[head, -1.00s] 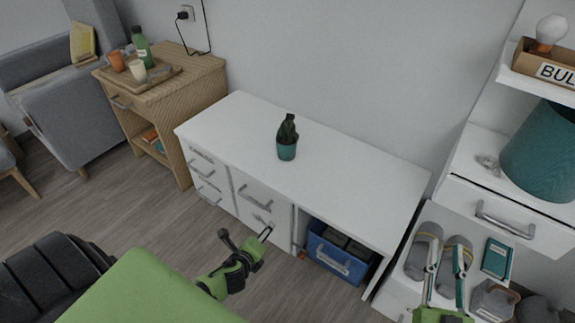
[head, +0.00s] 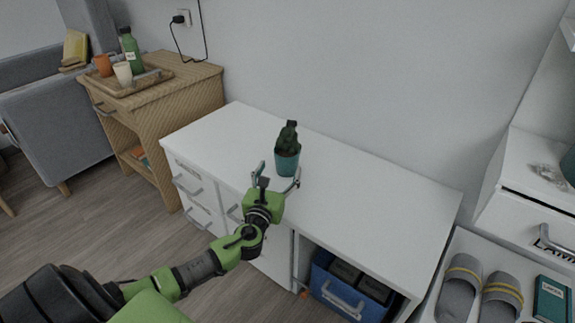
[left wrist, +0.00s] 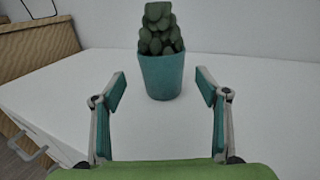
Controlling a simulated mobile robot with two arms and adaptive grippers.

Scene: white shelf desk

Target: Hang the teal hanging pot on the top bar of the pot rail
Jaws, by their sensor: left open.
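The teal pot (head: 287,163) stands upright on the white desk top, with a dark green plant in it. In the left wrist view the pot (left wrist: 161,77) is straight ahead, centred a little beyond the fingertips. My left gripper (head: 277,180) is open, with its two fingers spread to either side just in front of the pot. In the left wrist view the gripper (left wrist: 160,92) is empty, and its teal pads appear apart from the pot. My right gripper is not in view now. I do not see the pot rail.
The white desk top (head: 365,195) is clear around the pot, with a wall behind. A blue bin (head: 345,285) sits in the open bay below. A wooden side table (head: 165,100) stands at left. Slippers (head: 460,285) and a teal book (head: 551,300) lie on a shelf at right.

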